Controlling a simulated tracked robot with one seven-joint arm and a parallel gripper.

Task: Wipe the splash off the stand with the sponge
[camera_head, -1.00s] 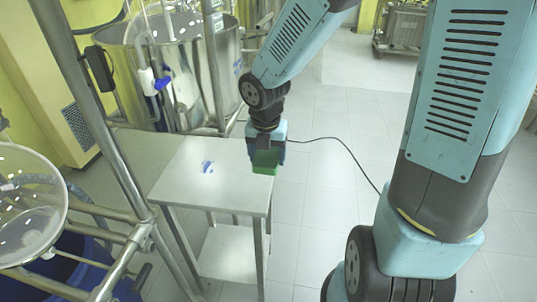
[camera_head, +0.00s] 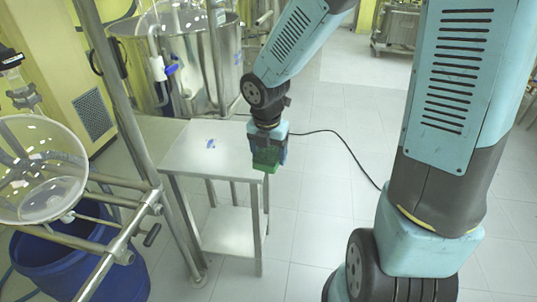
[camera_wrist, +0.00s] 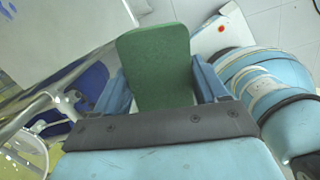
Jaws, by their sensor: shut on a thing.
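The stand (camera_head: 190,153) is a small metal table with a grey top and a lower shelf, left of centre in the head view. The splash (camera_head: 211,143) is a small blue mark on its top, towards the back. My gripper (camera_head: 268,160) is at the right edge of the stand top, to the right of the splash. It is shut on the green sponge (camera_head: 266,168). In the wrist view the sponge (camera_wrist: 157,65) stands out between the two blue fingers. I cannot tell whether the sponge touches the stand.
A clear round glass vessel (camera_head: 40,185) and metal pipe frame (camera_head: 140,215) stand at the left, over a blue drum (camera_head: 75,265). A large steel vat (camera_head: 205,65) is behind the stand. A black cable (camera_head: 340,145) crosses the tiled floor.

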